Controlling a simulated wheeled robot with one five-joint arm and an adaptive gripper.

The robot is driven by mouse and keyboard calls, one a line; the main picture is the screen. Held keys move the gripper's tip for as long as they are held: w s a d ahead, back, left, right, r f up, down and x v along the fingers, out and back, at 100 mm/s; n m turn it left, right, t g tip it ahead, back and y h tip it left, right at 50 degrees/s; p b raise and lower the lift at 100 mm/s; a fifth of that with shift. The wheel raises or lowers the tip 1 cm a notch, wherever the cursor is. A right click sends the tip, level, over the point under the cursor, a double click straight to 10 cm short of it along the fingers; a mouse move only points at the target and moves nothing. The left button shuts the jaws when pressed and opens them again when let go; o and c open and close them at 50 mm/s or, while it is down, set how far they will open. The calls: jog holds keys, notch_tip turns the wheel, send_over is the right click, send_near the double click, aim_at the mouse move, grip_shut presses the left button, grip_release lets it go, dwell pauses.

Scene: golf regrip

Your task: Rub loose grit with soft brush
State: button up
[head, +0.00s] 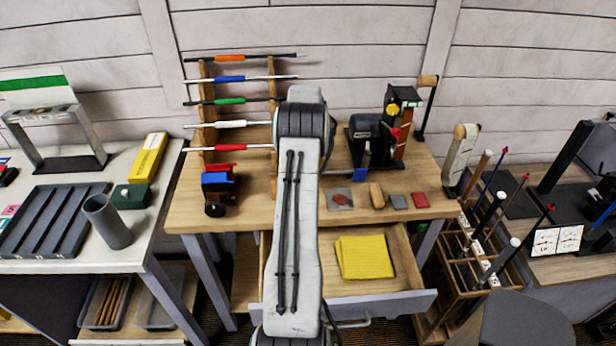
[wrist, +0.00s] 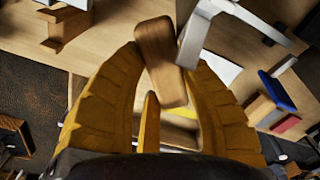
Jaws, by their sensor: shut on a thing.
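My gripper (wrist: 165,85) shows in the wrist view, with its two yellow-brown fingers closed in around a wooden block-like piece (wrist: 158,50). This piece looks like the back or handle of the soft brush; no bristles can be made out. A pale grey bar (wrist: 192,38) passes close to its right side. In the head view my arm hides the gripper and what it holds. A grey plate with a red-brown patch (head: 340,199) lies on the bench's front part; whether the patch is grit I cannot tell. A small wooden block (head: 376,195) lies to its right.
A grey block (head: 399,201) and a red block (head: 420,200) lie along the bench's front edge. A black machine (head: 370,140) stands behind. A club rack (head: 206,120) is at left. An open drawer below holds a yellow cloth (head: 364,257).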

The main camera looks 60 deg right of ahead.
jog(key=shift+d+r, duration=0.1)
jog(key=shift+r, duration=0.15)
jog(key=shift+r+p, duration=1.05)
jog(key=shift+r, duration=0.35)
jog(key=shift+s, duration=0.2)
